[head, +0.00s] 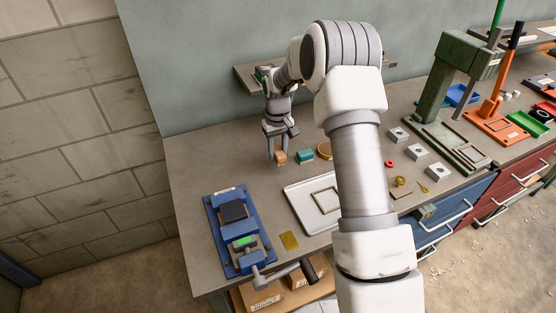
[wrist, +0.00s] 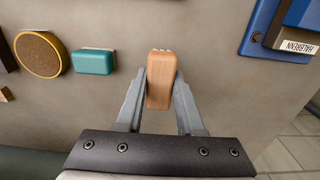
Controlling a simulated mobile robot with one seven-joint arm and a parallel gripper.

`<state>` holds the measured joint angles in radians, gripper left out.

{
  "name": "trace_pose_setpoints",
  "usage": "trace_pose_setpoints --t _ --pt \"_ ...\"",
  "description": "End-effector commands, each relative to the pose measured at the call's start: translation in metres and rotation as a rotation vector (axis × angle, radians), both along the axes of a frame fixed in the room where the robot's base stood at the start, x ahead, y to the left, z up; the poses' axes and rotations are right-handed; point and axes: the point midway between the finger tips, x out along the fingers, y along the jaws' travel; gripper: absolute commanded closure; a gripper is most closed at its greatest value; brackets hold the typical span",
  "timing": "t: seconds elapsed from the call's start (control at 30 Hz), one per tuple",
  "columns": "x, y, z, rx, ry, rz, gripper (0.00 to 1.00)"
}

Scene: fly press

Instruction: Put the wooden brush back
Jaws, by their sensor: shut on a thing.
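The wooden brush (wrist: 161,82) is a small light-brown block with pale bristles at its far end in the wrist view. My gripper (wrist: 161,100) is shut on it, with one grey finger on each long side. In the head view the brush (head: 280,158) shows below my gripper (head: 277,154), near the back left of the bench. I cannot tell whether the brush touches the bench top.
A teal block (head: 305,156) lies just right of the brush, with a round yellow-rimmed disc (head: 325,150) beyond it. A blue fixture (head: 234,222) stands at the front left. A white tray (head: 296,204) lies mid-bench. A wall shelf (head: 246,78) is behind my arm.

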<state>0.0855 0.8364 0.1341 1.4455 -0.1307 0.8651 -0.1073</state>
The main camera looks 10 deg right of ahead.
Motion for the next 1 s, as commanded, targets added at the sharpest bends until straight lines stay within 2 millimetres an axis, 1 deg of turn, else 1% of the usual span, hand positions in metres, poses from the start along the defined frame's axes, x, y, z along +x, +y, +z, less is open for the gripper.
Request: trace_pose_setpoints --t 0.2,0.3,0.53,0.67,0.7,0.83,1.0 --pt "-0.001 0.000 -0.029 0.001 0.004 -0.001 1.00" --pt "-0.001 0.000 -0.038 0.000 0.003 -0.001 1.00" --pt "0.000 0.000 -0.039 0.000 0.001 -0.001 1.00" --pt "-0.001 0.000 -0.044 0.000 0.001 0.000 1.00" --pt "-0.001 0.000 -0.042 0.000 0.001 0.000 0.56" --pt "-0.001 0.000 -0.042 0.000 0.001 0.000 0.33" --pt "-0.001 0.000 -0.042 0.000 0.001 0.000 0.33"
